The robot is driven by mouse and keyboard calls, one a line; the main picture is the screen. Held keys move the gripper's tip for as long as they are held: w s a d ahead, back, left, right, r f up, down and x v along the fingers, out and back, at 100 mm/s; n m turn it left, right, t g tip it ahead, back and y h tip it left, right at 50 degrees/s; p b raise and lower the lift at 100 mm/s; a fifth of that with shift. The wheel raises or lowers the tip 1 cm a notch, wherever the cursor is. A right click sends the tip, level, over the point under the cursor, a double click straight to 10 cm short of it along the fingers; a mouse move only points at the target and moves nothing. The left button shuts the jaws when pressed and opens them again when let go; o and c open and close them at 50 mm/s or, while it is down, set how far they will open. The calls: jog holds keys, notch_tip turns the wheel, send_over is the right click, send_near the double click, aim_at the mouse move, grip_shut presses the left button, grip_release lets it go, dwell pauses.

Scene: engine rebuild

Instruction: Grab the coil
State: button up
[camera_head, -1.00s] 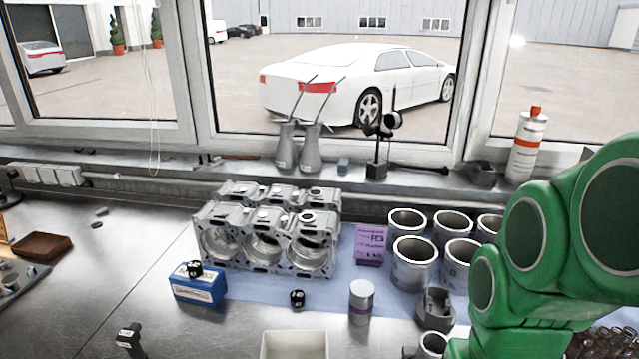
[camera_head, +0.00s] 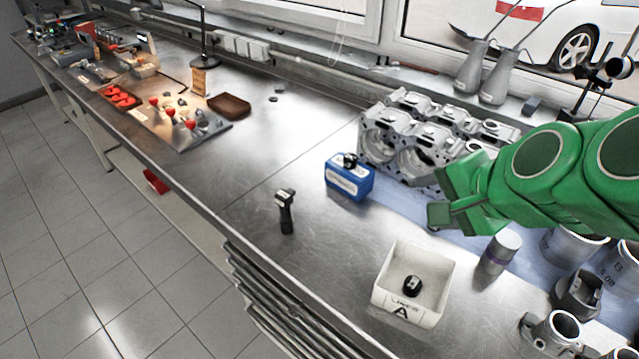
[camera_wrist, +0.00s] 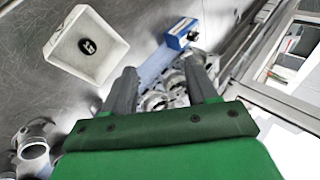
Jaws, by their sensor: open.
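The coil seems to be the black part with a blocky head and a stem (camera_head: 286,212), on the bare steel bench left of the white bin. I do not make it out in the wrist view. My gripper (camera_head: 436,195) is in front of the engine block, well to the right of the coil and apart from it. In the wrist view my gripper's two grey fingers (camera_wrist: 161,85) are spread with nothing held between them. Parts of the engine block show beyond them.
A white bin (camera_head: 447,296) holds a small black part (camera_head: 412,286). A blue box (camera_head: 349,182) with a black part on top stands near the engine block (camera_head: 412,150). Metal cylinders (camera_head: 572,245) stand at right. The bench left of the coil is clear.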

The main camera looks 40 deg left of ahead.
jog(key=a+r+m+t+y, duration=0.2)
jog(key=a+r+m+y, duration=0.3)
jog(key=a, duration=1)
jog(key=m+t+h, duration=0.4)
jog(key=m+t, duration=0.2)
jog(key=m, duration=1.4)
send_over(284, 213)
jog(key=s+d, duration=0.3)
notch_tip(284, 213, down, 10)
jog(key=shift+m+h, duration=0.3)
jog(key=shift+h, duration=0.1)
jog(key=f, duration=1.5)
jog(key=shift+s+a, duration=0.15)
jog(key=shift+a, duration=0.1)
jog(key=shift+w+a+f+g, duration=0.25)
jog(key=shift+a+g, duration=0.05)
jog(key=shift+x, duration=0.8)
jog(key=shift+w, duration=0.15)
